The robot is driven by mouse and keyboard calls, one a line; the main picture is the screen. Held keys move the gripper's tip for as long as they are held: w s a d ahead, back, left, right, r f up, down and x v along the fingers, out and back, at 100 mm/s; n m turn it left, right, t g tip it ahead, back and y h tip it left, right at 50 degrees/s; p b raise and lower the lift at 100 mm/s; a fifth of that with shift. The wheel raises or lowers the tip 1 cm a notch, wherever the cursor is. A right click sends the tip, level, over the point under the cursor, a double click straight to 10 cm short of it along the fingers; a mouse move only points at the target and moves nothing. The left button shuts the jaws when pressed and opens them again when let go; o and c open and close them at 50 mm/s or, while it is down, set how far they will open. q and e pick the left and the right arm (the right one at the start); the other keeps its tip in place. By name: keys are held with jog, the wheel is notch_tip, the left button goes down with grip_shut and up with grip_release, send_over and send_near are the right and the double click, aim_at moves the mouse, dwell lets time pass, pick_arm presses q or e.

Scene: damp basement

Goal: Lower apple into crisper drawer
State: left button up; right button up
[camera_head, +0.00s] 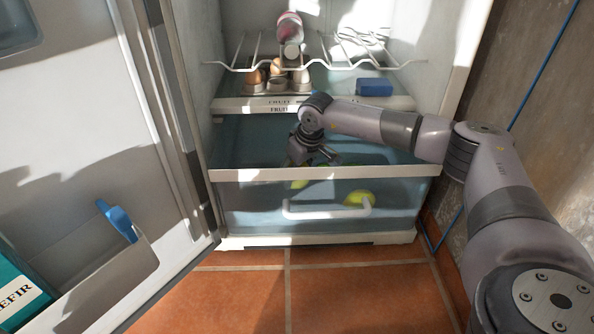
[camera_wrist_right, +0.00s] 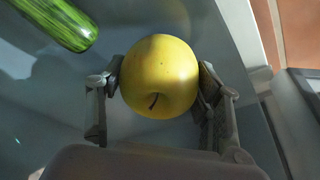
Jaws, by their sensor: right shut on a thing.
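The yellow apple (camera_wrist_right: 160,75) sits between the two fingers of my right gripper (camera_wrist_right: 157,88) in the wrist view, with its stem toward the camera. The gripper is shut on it. In the head view my right gripper (camera_head: 314,158) reaches down into the open crisper drawer (camera_head: 270,175), behind its front rail. A small yellow patch (camera_head: 299,184) shows through the clear front below the gripper, probably the apple. A second yellow-green item (camera_head: 359,198) shows behind the drawer handle. I cannot tell whether the held apple touches the drawer floor. My left gripper is out of view.
A striped green vegetable (camera_wrist_right: 58,22) lies in the drawer near the apple. Above, a shelf holds eggs in cups (camera_head: 277,72) and a blue box (camera_head: 374,87), below a wire rack (camera_head: 250,66). The fridge door (camera_head: 85,130) stands open at left.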

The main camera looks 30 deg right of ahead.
jog(key=shift+f, duration=0.85)
dwell(0.3)
jog(key=o, duration=2)
jog(key=v, duration=1.2)
jog(key=shift+a, duration=0.1)
